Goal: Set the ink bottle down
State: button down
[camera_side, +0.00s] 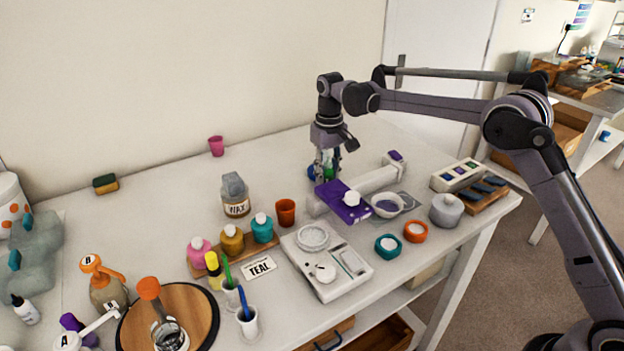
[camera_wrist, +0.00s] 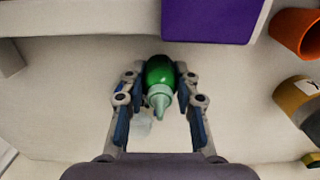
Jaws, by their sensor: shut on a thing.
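The ink bottle (camera_wrist: 159,74) is green with a pale green nozzle cap. In the wrist view it sits between the two fingers of my gripper (camera_wrist: 160,82), which are shut on its sides. In the side view my gripper (camera_side: 325,170) points down behind the white bar with the purple head, and only a little green of the bottle (camera_side: 329,167) shows between the fingers. The bottle's base is hidden, so I cannot tell whether it touches the table (camera_side: 270,160).
An orange cup (camera_side: 285,212) and a jar (camera_side: 235,197) are to the left. The table behind and left of my gripper is clear.

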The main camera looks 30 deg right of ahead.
jog(key=shift+f, duration=1)
jog(key=shift+f, duration=0.2)
jog(key=c, duration=1)
grip_release()
jog(key=shift+r, duration=0.15)
